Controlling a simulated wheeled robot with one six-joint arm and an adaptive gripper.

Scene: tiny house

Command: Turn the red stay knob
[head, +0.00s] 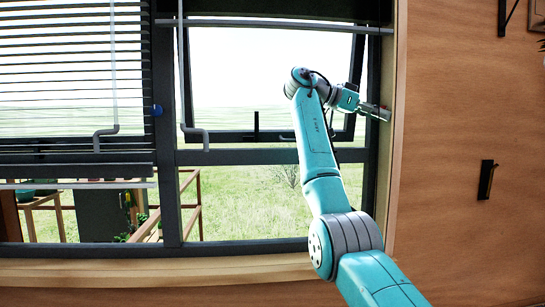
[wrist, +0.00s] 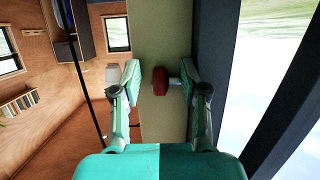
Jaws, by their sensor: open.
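The red stay knob (wrist: 159,82) shows in the wrist view against the pale window frame strip, on a short grey stem that runs toward the right finger. My gripper (wrist: 160,72) is open, with one finger on each side of the knob. The knob is nearer the right finger, with a clear gap to the left finger; I cannot tell whether the right finger touches the stem. In the head view my gripper (head: 377,110) is at the right side of the window frame, and the knob cannot be made out there.
An open window sash (head: 255,118) is behind my arm. A blue knob (head: 153,110) is on the middle post, beside the blinds (head: 70,75). The wooden wall (head: 460,200) at right carries a black handle (head: 487,180). The wooden sill (head: 150,270) runs below.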

